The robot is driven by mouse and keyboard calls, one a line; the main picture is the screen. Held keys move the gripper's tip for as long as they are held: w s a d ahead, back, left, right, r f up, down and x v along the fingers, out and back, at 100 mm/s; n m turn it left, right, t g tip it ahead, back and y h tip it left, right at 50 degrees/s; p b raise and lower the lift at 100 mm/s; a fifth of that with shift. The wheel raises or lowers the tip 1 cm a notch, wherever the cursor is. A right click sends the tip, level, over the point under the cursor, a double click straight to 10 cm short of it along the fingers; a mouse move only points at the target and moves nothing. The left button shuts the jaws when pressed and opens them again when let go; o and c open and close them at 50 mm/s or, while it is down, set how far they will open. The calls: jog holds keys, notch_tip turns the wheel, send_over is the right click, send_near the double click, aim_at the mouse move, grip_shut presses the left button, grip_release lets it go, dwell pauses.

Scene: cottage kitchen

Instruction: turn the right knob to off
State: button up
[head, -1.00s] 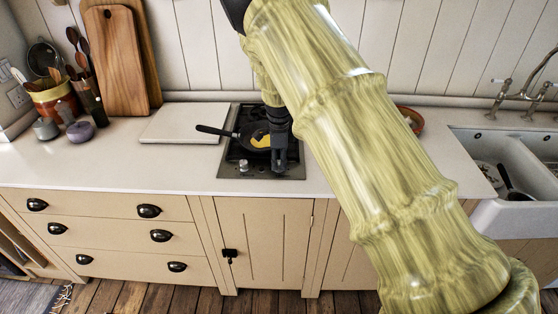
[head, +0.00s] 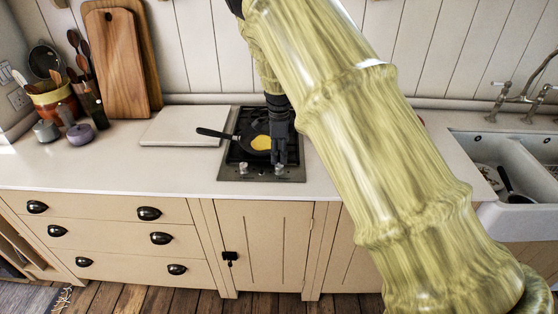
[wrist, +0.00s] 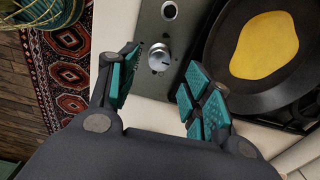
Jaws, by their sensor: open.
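The right knob (wrist: 159,57) is a silver dial on the hob's steel front panel (wrist: 140,38). In the wrist view it lies just beyond and between my fingertips, with a small dark mark on its face. My gripper (wrist: 160,80) is open, one finger on either side of the line to the knob, and appears to touch nothing. In the head view my gripper (head: 279,160) points down over the right part of the hob, and the right knob shows small below it. The left knob (wrist: 169,10) is at the top of the wrist view.
A black pan (head: 252,138) with a yellow round food (wrist: 264,45) sits on the hob behind the knobs. A pale board (head: 182,128) lies left of the hob. Clear worktop (head: 140,170) runs along the front; a sink (head: 505,170) is at right.

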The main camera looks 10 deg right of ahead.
aim_at(279, 165)
notch_tip(279, 165, up, 7)
dwell(0.3)
